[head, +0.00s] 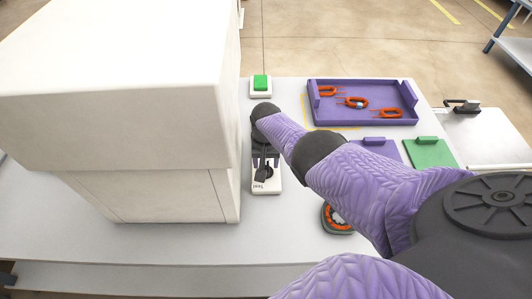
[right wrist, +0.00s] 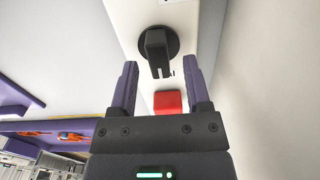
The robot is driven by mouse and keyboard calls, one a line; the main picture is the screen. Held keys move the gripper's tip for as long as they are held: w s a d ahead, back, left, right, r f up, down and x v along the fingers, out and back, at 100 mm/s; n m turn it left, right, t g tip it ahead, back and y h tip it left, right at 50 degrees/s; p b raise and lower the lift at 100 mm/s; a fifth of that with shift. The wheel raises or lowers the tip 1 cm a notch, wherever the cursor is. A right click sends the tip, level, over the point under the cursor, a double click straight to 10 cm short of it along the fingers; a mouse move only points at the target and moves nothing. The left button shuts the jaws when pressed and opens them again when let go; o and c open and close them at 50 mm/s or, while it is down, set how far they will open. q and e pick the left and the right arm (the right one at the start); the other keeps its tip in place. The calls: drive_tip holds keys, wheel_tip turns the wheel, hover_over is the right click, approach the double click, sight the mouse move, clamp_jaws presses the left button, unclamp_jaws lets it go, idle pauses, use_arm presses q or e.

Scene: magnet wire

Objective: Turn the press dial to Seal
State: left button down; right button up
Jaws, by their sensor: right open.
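The press dial is a round black knob with a raised grip bar, on a narrow white panel (head: 267,187). In the head view the dial (head: 263,174) shows just below my right gripper (head: 265,161), above a printed label that seems to read "Seal". In the right wrist view the dial (right wrist: 157,45) lies just beyond the fingertips, between their lines. My right gripper (right wrist: 160,68) is open and empty, with one purple finger to each side. The fingers look apart from the knob. Part of the label is hidden by the knob. My left gripper is out of view.
A red button (right wrist: 167,103) sits on the panel between my fingers. A large white machine body (head: 120,90) stands close on the left. A green button (head: 261,83) is behind. A purple tray (head: 362,118) with orange parts and purple and green plates (head: 430,153) lie right.

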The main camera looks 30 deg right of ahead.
sight(266, 164)
wheel_tip(266, 164, up, 9)
drive_tip(key=p, duration=0.6)
drive_tip(key=shift+f, duration=0.1)
